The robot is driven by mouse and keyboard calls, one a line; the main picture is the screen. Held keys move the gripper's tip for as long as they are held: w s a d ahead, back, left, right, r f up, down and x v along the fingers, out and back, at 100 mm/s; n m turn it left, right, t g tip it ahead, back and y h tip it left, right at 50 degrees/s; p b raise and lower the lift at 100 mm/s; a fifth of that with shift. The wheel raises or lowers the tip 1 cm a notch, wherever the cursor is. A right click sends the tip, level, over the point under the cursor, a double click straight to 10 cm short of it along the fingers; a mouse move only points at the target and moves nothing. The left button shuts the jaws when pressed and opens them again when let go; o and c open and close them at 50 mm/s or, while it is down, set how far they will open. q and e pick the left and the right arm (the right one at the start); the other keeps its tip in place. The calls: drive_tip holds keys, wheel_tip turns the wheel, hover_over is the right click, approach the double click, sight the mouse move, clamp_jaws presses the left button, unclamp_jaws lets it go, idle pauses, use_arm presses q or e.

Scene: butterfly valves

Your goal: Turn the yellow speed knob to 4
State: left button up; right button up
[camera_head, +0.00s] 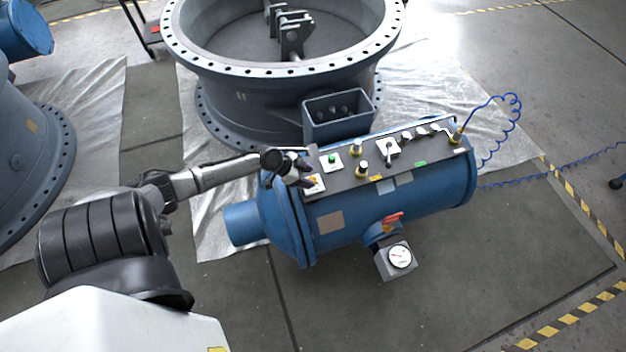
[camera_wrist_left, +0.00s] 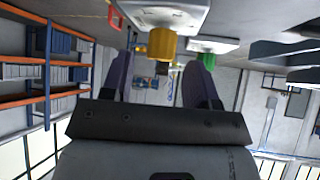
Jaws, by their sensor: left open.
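The yellow speed knob (camera_wrist_left: 161,44) sticks out from a white plate (camera_wrist_left: 165,14) in the left wrist view. In the head view the plate (camera_head: 316,184) shows at the left end of the dark panel (camera_head: 345,176), with the knob mostly hidden by my gripper. My left gripper (camera_head: 303,174) is at that end of the panel. In the left wrist view my left gripper (camera_wrist_left: 162,67) is open, and the knob appears between its two dark fingertips. Contact cannot be told, and the knob's scale cannot be read. My right gripper is not in view.
A green button (camera_head: 332,157) sits close to the knob. Several more knobs and switches line the panel on the blue tank (camera_head: 430,185). A grey box (camera_head: 338,114) and a large valve ring (camera_head: 280,70) stand behind.

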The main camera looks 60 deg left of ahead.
sight(313, 179)
use_arm(q)
drive_tip(key=shift+x, duration=1.5)
drive_tip(key=shift+c, duration=1.3)
drive_tip(key=c, duration=0.7)
drive_tip(key=shift+o, duration=0.2)
drive_tip(key=shift+r, duration=0.1)
drive_tip(key=n+y+p, duration=0.2)
drive_tip(key=n+p, duration=0.1)
drive_tip(key=p, duration=0.2)
drive_tip(key=n+y+p, duration=0.2)
drive_tip(key=n+p, duration=0.1)
drive_tip(key=p, duration=0.2)
drive_tip(key=n+y+p, duration=0.2)
drive_tip(key=n+p, duration=0.1)
drive_tip(key=p, duration=0.3)
drive_tip(key=shift+w+d+r+y, duration=0.15)
drive_tip(key=shift+r+y, duration=0.1)
drive_tip(key=shift+y, duration=0.15)
drive_tip(key=shift+f+n+y+p, duration=0.2)
drive_tip(key=shift+n+y+p, duration=0.5)
drive_tip(key=shift+n+p, duration=0.45)
drive_tip(key=shift+g+y, duration=0.3)
drive_tip(key=shift+f+n+p, duration=0.15)
drive_tip(key=shift+n+p, duration=0.2)
drive_tip(key=shift+p, duration=0.05)
